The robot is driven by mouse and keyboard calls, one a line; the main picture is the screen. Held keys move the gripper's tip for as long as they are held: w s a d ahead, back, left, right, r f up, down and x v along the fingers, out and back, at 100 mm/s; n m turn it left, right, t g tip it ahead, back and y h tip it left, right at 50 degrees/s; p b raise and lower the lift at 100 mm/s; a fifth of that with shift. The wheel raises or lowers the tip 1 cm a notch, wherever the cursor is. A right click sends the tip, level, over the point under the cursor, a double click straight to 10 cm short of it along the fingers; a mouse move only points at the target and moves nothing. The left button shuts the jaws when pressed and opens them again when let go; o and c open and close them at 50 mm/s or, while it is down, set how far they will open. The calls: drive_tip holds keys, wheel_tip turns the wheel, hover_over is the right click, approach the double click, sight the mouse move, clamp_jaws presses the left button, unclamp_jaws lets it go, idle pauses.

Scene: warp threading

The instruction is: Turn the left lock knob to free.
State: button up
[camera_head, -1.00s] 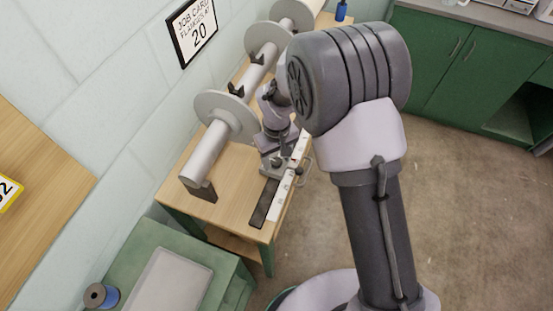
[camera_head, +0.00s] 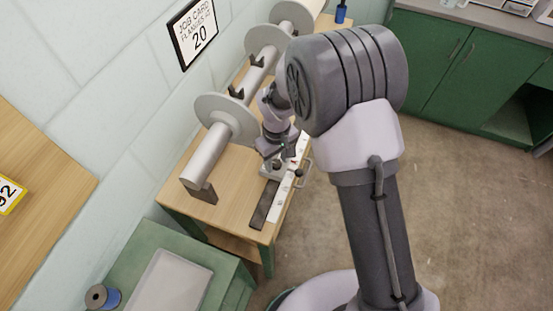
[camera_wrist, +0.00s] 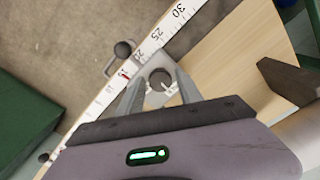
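A white ruler (camera_head: 279,204) with black numbers lies along the table's right edge; it also shows in the wrist view (camera_wrist: 166,32). A grey metal carriage plate (camera_head: 266,171) sits across the ruler. In the wrist view a round grey knob (camera_wrist: 160,78) on that plate lies between the fingertips. I cannot tell whether it is the left lock knob or which way it is set. My gripper (camera_wrist: 159,80) is open, with gaps visible on both sides of the knob. In the head view my gripper (camera_head: 274,158) is above the carriage, partly hidden by my wrist.
A dark ball handle (camera_wrist: 123,48) sticks out from the plate beyond the ruler. A long roller with round flanges (camera_head: 226,118) runs along the wall side of the wooden table (camera_head: 226,182). A green bench with a grey tray (camera_head: 171,285) stands at the lower left.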

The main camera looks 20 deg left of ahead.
sight(277, 164)
drive_tip(key=shift+o, duration=0.4)
drive_tip(key=shift+r, duration=0.1)
wheel_tip(277, 164, up, 17)
drive_tip(key=p, duration=0.5)
drive_tip(key=shift+r, duration=0.15)
drive_tip(key=s+d+r+m+t+y+b, duration=0.1)
drive_tip(key=s+d+r+m+b, duration=0.15)
drive_tip(key=d+r+m, duration=0.45)
drive_tip(key=s+d+r+m+t+b, duration=0.2)
drive_tip(key=s+d+m, duration=0.2)
drive_tip(key=s+d, duration=0.3)
drive_tip(key=s+d+r+m+t+y+b, duration=0.1)
drive_tip(key=s+d+m, duration=0.3)
drive_tip(key=s+d, duration=0.4)
drive_tip(key=shift+d+r+t+b, duration=0.35)
drive_tip(key=shift+d+t+b, duration=0.2)
drive_tip(key=shift+t+b, duration=0.35)
